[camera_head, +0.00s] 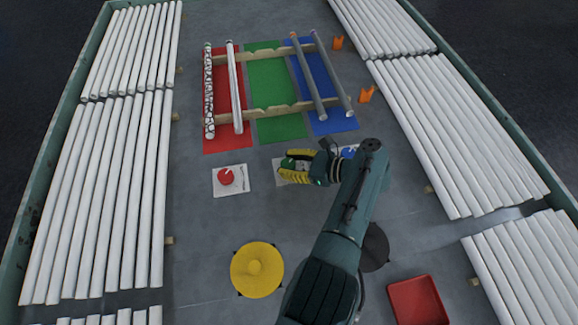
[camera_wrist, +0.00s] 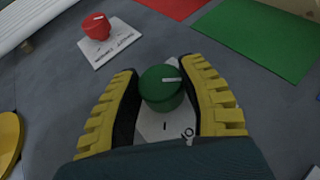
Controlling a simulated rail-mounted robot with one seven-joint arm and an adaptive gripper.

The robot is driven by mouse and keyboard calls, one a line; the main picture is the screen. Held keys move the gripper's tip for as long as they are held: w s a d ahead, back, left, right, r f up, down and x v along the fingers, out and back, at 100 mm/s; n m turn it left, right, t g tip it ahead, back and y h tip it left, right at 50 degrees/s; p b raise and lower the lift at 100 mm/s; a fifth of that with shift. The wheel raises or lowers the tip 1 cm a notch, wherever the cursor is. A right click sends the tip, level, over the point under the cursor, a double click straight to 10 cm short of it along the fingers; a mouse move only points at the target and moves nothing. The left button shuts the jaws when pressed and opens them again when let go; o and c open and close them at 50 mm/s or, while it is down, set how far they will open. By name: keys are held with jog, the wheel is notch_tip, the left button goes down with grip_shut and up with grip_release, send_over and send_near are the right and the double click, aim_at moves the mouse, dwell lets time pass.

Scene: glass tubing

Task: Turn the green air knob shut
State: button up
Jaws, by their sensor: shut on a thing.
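The green knob (camera_wrist: 161,88) stands on its white plate (camera_wrist: 162,126) between my gripper's yellow fingers in the wrist view. The white pointer line on its top points to the right there. My gripper (camera_wrist: 165,92) is closed around the knob, one finger on each side. In the head view my gripper (camera_head: 296,167) sits over the green knob (camera_head: 289,163), with the white plate (camera_head: 283,179) partly hidden under the fingers. Some lettering on the plate shows, but most of it is covered.
A red knob (camera_head: 226,176) on a white plate is to the left. A blue knob (camera_head: 348,153) is partly hidden behind my gripper. Behind are red, green and blue mats with a wooden rack of tubes (camera_head: 240,88). A yellow disc (camera_head: 257,268) and red tray (camera_head: 417,301) lie in front.

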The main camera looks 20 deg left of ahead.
jog(key=shift+f, duration=0.1)
jog(key=o, duration=1.2)
jog(key=shift+a, duration=0.15)
jog(key=v, duration=1.2)
jog(key=shift+s, duration=0.1)
